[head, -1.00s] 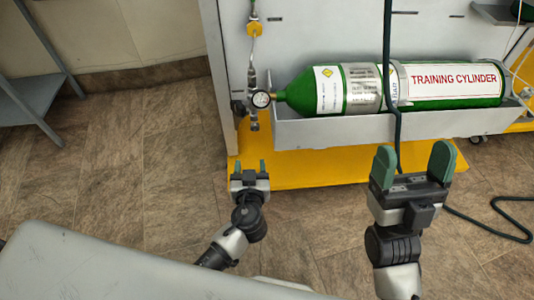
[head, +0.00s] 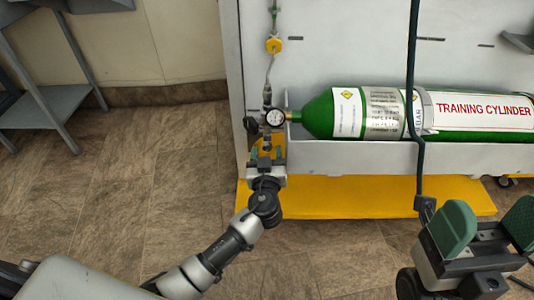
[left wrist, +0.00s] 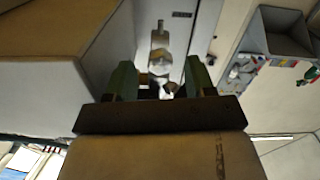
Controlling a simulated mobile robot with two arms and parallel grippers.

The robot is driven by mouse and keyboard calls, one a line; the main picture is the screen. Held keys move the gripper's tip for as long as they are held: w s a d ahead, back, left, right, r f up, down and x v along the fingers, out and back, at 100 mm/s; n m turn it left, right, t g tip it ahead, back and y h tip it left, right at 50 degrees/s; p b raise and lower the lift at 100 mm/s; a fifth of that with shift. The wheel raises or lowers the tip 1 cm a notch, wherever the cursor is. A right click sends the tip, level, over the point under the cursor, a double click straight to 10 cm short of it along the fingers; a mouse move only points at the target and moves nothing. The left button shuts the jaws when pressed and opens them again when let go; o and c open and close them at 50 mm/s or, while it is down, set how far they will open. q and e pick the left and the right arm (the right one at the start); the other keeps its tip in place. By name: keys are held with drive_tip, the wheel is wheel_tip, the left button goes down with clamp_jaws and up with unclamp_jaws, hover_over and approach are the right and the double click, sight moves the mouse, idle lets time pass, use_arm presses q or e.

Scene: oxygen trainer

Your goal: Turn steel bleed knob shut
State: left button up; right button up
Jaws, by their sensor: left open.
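The pressure gauge (head: 275,118) with its steel fittings sits at the neck of the green training cylinder (head: 320,115). My left gripper (head: 266,155) is open just below the gauge, at the lower end of the fittings. The steel bleed knob is too small to make out surely in the head view, and the gripper partly covers that spot. In the left wrist view, a rounded steel part (left wrist: 160,66), perhaps the knob, shows between the two green fingers, with no visible grip on it. My right gripper (head: 488,232) is open and empty at the lower right.
The cylinder lies in a grey tray (head: 350,155) on the grey panel (head: 340,40). A yellow base (head: 350,198) runs below. A dark hose (head: 416,80) hangs in front of the cylinder. A grey shelf stand (head: 50,115) stands at left. Floor between is clear.

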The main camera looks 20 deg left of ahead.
use_arm(q)
drive_tip(key=shift+w+a, duration=0.1)
drive_tip(key=shift+w, duration=0.3)
drive_tip(key=shift+c, duration=0.4)
drive_tip(key=c, duration=0.8)
drive_tip(key=shift+c, duration=0.2)
